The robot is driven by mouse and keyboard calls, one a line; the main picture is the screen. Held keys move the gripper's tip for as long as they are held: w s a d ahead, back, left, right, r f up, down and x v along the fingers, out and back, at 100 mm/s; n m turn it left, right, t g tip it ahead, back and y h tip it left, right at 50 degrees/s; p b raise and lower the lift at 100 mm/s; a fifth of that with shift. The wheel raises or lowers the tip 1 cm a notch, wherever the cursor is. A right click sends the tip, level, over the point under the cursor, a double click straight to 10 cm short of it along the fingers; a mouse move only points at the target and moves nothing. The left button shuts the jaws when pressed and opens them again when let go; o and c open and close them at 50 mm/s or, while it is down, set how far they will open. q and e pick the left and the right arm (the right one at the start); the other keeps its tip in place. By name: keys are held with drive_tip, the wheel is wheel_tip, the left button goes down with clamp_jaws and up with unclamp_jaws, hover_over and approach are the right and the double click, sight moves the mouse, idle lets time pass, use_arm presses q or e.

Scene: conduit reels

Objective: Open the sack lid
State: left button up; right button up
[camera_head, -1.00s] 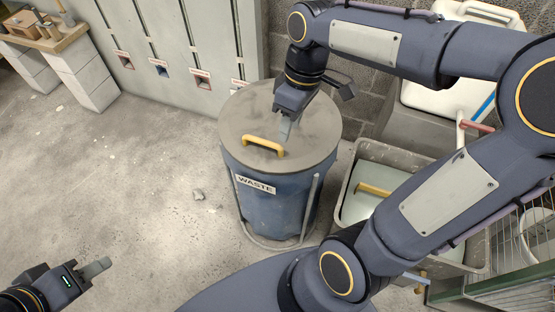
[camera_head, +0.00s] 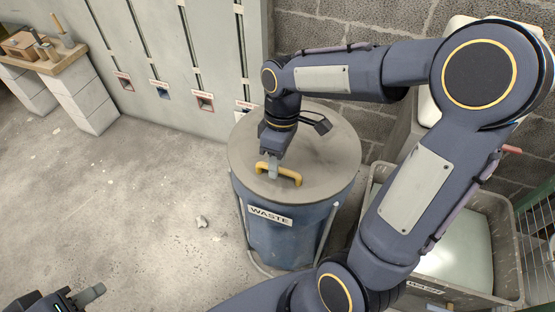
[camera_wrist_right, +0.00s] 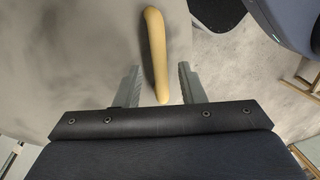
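A round grey lid (camera_head: 330,150) lies flat on a blue drum (camera_head: 285,235) labelled "WASTE". A yellow bar handle (camera_head: 290,176) stands on the lid's front part. My right gripper (camera_head: 273,170) is above the lid at the handle's left part. In the right wrist view my right gripper (camera_wrist_right: 160,85) is open, its two fingers on either side of the near end of the yellow handle (camera_wrist_right: 156,50), with gaps on both sides. I cannot tell how deep the handle sits between them. My left gripper (camera_head: 88,296) is low at the left edge, partly cut off; its finger opening is unclear.
A grey bin (camera_head: 495,235) with a pale bulky thing inside stands right of the drum. A wall of grey panels (camera_head: 170,60) and a block wall are behind. A wooden bench (camera_head: 45,60) is at the far left. The floor (camera_head: 140,190) left of the drum is mostly clear.

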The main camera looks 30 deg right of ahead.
clamp_jaws()
